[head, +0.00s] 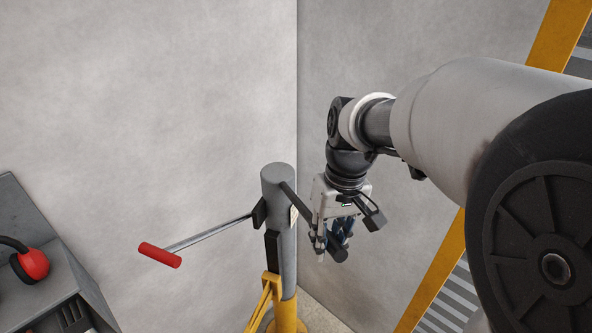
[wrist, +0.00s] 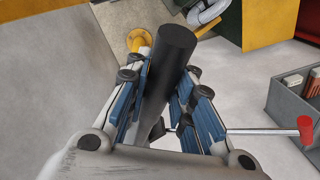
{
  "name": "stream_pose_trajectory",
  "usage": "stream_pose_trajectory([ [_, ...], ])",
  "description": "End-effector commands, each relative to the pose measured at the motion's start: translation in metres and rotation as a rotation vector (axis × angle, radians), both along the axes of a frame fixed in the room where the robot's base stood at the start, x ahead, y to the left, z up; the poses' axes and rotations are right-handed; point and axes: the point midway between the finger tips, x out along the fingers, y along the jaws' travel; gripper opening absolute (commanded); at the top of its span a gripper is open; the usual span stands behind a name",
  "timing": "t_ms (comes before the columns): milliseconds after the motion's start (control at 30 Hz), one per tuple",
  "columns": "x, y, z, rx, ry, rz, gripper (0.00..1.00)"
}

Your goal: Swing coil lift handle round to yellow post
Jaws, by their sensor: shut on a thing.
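The dark handle (head: 338,254) sticks out to the right of the upright grey column (head: 280,185) on a dark arm (head: 296,206). My gripper (head: 330,240) points down and is shut on the handle's dark grip. In the wrist view the black cylindrical grip (wrist: 176,50) lies between my blue-padded fingers (wrist: 166,80), its end past the fingertips. A yellow post (head: 448,265) slants along the right side of the head view, apart from the handle. The column's lower part (head: 287,314) is also yellow.
A lever with a red grip (head: 160,255) sticks out left of the column; the red grip also shows in the wrist view (wrist: 305,130). A grey bench (head: 60,290) with red ear defenders (head: 33,264) stands at far left. Grey walls (head: 150,100) stand behind.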

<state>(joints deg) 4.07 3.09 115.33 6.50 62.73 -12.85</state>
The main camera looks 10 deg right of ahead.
Motion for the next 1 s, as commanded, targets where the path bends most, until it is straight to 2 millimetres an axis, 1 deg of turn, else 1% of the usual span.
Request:
stream_pose_trajectory([
  [367, 0.0, 0.0, 0.0, 0.0, 0.0, 0.0, 0.0],
  [467, 0.0, 0.004, 0.0, 0.0, 0.0, -0.008, 0.0],
  [567, -0.001, 0.019, 0.001, 0.0, -0.001, -0.04, 0.0],
  [767, -0.002, 0.069, 0.001, 0.001, -0.001, -0.167, 0.0],
  [900, 0.001, 0.103, 0.001, 0.001, 0.0, -0.261, 0.0],
  [1000, 0.005, 0.124, 0.002, 0.001, -0.001, -0.323, 0.0],
])
